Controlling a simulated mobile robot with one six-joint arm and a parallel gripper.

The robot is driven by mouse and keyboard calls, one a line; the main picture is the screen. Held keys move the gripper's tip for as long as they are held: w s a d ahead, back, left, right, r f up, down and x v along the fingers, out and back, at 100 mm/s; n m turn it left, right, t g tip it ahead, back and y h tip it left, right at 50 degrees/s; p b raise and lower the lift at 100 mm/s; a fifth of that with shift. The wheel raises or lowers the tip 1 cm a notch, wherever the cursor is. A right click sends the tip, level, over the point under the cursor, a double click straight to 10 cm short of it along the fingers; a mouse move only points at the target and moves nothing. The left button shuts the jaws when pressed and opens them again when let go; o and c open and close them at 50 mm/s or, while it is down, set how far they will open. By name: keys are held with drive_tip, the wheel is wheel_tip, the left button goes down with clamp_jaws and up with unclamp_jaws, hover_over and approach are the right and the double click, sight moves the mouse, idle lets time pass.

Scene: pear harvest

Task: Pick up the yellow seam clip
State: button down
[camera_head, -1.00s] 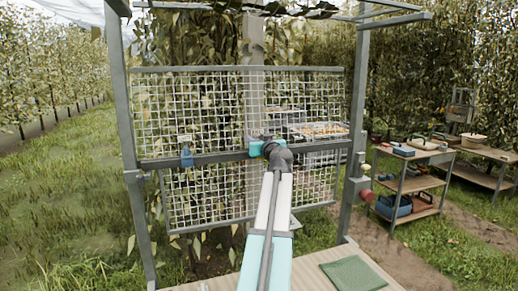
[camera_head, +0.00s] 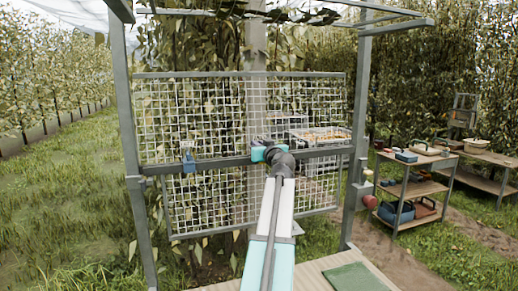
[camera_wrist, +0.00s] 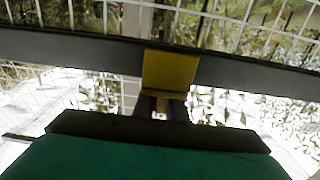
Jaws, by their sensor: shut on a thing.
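The yellow seam clip (camera_wrist: 170,70) sits across the dark grey crossbar (camera_wrist: 60,48) in the wrist view, near the middle. Its lower end meets my gripper (camera_wrist: 162,104), which is shut on it; the fingertips are mostly shadowed below the clip. In the head view my gripper (camera_head: 262,152) reaches the grey crossbar (camera_head: 215,161) in front of the mesh, and the clip is hidden behind my wrist there.
A blue clip (camera_head: 188,164) hangs on the same bar to the left. Mesh panels (camera_head: 200,105) fill the grey post frame (camera_head: 127,130). Shelves (camera_head: 420,185) stand at the right. A green mat (camera_head: 354,278) lies on the bench in front.

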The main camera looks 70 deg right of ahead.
drive_tip(key=s+a+r+b, duration=0.4)
drive_tip(key=s+a+b, duration=0.1)
drive_tip(key=s+a, duration=0.6)
drive_tip(key=shift+a+r+b, duration=0.35)
drive_tip(key=shift+r+b, duration=0.05)
idle(0.4)
idle(0.5)
